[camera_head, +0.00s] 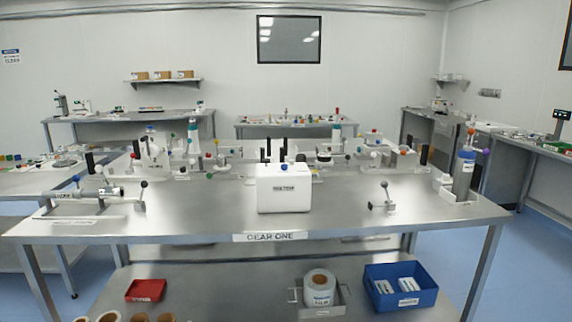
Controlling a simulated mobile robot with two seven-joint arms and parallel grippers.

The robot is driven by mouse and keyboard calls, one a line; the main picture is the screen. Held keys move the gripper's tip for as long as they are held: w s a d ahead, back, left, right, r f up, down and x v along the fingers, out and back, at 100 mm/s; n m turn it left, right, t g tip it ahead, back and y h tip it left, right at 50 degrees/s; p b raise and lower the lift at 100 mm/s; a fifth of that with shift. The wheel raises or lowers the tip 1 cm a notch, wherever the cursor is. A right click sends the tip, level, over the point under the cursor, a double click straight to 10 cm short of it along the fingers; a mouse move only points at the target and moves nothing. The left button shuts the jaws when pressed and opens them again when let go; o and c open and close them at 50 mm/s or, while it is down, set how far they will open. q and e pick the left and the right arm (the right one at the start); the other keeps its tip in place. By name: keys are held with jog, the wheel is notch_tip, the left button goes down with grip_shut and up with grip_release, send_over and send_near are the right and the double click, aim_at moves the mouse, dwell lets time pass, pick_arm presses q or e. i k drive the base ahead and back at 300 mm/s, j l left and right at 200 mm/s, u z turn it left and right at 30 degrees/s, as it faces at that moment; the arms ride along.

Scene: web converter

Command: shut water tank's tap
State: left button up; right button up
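Neither of my grippers shows in the head view. No tank can be surely read as the water tank, since the labels are too small. A grey upright cylinder (463,176) with a blue top stands at the right end of the steel table, with a purple ball knob (486,151) beside its top and an orange-red knob (471,131) above. I cannot tell which knob belongs to a tap, or whether any tap is open.
The steel table (340,222) carries a lever stand (384,199) at right and a clamp-like device (90,198) at left. Several small devices line its back. Blue floor is clear at right.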

aim_at(284, 167)
jog(key=i+u, duration=0.25)
jog(key=i, duration=0.7)
jog(key=i+l+u, duration=0.2)
jog(key=i, duration=0.7)
jog(key=j, duration=0.1)
